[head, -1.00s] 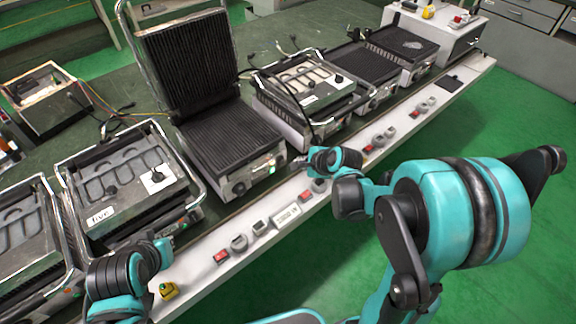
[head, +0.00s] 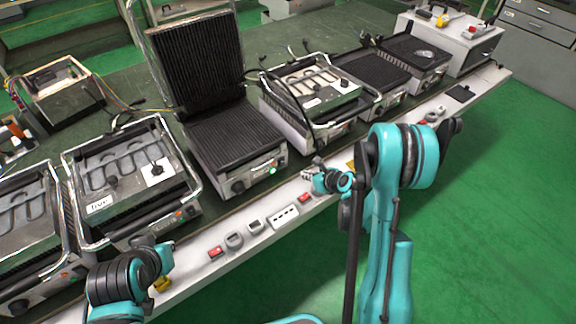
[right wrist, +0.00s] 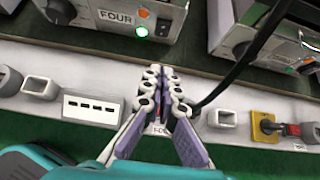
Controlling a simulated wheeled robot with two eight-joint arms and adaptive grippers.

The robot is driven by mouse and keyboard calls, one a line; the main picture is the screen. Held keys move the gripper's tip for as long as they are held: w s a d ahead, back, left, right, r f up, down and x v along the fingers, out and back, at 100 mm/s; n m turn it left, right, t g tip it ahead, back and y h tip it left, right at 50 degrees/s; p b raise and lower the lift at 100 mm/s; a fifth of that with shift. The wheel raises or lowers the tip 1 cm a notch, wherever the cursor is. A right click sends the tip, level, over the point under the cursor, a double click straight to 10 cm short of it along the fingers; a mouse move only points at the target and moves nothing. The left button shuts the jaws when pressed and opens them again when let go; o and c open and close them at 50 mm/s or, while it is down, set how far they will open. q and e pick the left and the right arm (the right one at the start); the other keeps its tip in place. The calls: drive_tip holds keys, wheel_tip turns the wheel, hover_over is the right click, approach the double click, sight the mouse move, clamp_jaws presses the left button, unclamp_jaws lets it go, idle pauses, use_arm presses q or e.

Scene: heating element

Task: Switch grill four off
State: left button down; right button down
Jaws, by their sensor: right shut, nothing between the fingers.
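Grill four (head: 235,140) stands mid-bench in the head view with its ribbed lid raised. Its front panel carries a dark knob and a lit green lamp (head: 272,170). In the right wrist view, the label "FOUR" (right wrist: 117,18), the knob (right wrist: 60,11) and the green lamp (right wrist: 142,31) show at the top. My right gripper (head: 308,170) is shut and empty, in front of and to the right of that panel. In the right wrist view, its fingertips (right wrist: 160,73) point towards the panel, apart from it. My left gripper (head: 165,248) is by the bench edge at lower left; its jaws are unclear.
A grey rail (head: 225,262) with sockets and red switches (head: 215,252) runs along the bench front. A closed grill (head: 130,180) stands to the left, and another (head: 315,95) to the right.

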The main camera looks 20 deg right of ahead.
drive_tip(key=shift+w, duration=0.1)
drive_tip(key=b, duration=0.3)
approach(283, 164)
wheel_tip(283, 164, down, 4)
drive_tip(key=w, duration=0.1)
drive_tip(key=w+a, duration=0.1)
drive_tip(key=w, duration=0.1)
drive_tip(key=shift+w+a+r+b, duration=0.15)
drive_tip(key=shift+r+b, duration=0.1)
drive_tip(key=shift+b, duration=0.05)
drive_tip(key=shift+w+a+r, duration=0.15)
drive_tip(key=shift+w, duration=0.35)
